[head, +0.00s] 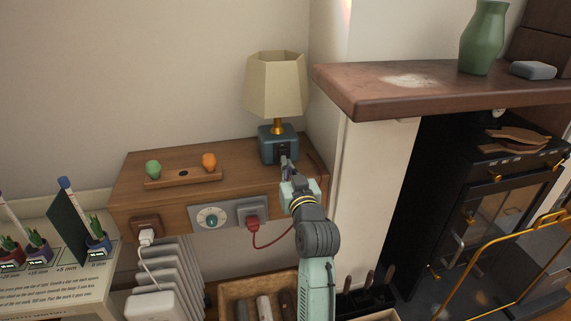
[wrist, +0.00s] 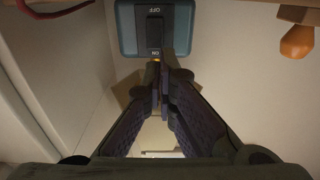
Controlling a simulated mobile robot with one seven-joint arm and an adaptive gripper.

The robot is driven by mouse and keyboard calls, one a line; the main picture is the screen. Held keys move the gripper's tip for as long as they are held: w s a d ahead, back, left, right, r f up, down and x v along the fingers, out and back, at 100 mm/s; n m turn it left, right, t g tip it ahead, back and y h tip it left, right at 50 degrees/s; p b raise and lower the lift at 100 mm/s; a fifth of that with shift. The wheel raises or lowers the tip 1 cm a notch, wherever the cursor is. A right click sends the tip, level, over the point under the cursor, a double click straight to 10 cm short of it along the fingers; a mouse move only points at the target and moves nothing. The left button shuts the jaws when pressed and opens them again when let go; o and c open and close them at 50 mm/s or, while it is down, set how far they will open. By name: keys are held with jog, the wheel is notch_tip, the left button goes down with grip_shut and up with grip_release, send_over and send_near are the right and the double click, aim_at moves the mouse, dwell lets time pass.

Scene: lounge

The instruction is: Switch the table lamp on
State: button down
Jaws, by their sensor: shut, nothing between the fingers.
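The table lamp has a cream faceted shade (head: 276,85), a brass stem (head: 277,126) and a blue-teal base (head: 272,144). It stands upright at the right end of a wooden shelf; its shade shows no clear glow. In the wrist view, the base (wrist: 127,28) is upside down at the top, with a dark rocker switch (wrist: 154,32) marked OFF and ON. My gripper (head: 286,163) is shut and empty in front of the base. In the wrist view, its fingertips (wrist: 161,62) are by the ON end, partly covering it. I cannot tell whether they touch the switch.
The wooden shelf (head: 135,178) also holds a small board (head: 184,177) with green and orange knobs. A dial panel (head: 210,217) and a red plug (head: 252,223) are on its front. A mantel (head: 360,95) juts out to the right of the lamp.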

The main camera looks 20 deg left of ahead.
jog(key=b+v, duration=0.1)
jog(key=v, duration=0.6)
jog(key=shift+s+d+f+b, duration=0.15)
jog(key=shift+s+d+b, duration=0.1)
jog(key=shift+d+b, duration=0.05)
